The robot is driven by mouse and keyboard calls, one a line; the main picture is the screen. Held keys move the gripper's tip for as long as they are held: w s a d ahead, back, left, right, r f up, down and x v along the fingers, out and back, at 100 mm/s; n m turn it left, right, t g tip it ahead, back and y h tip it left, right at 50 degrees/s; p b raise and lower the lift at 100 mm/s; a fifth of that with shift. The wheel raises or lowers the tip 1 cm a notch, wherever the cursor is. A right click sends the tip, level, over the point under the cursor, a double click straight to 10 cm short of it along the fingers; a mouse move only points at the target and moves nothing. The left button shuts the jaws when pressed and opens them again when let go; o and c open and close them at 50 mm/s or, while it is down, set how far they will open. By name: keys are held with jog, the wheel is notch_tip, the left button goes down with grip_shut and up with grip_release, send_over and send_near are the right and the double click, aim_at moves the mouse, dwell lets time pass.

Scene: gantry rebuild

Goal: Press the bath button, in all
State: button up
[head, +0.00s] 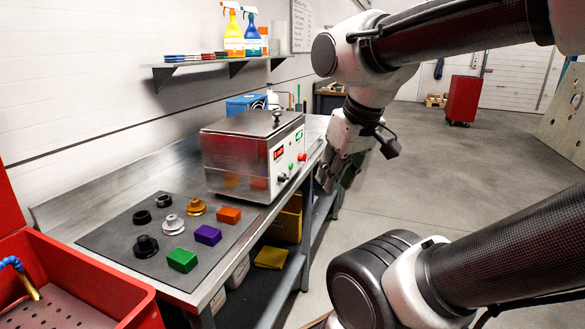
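The bath (235,155) is a steel box with a lid and a top knob, standing on the steel bench. Its pale front panel (288,150) faces right. The panel carries a red-lit display (278,153), a green-lit display (298,136), and small round controls: a red one (302,157), a green one (291,167) and a dark one (282,178). Which of these is the button I cannot tell for sure. My gripper (328,182) hangs just right of the panel, pointing down, apparently clear of the controls. Its finger opening is too small and side-on to judge.
A dark mat (112,238) on the bench's near part holds several dark and metal fittings and coloured blocks. A red tub (85,285) stands at lower left. A wall shelf (205,62) with spray bottles is above. The floor (440,165) right of the bench is open.

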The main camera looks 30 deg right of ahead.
grip_shut()
dwell(1.0)
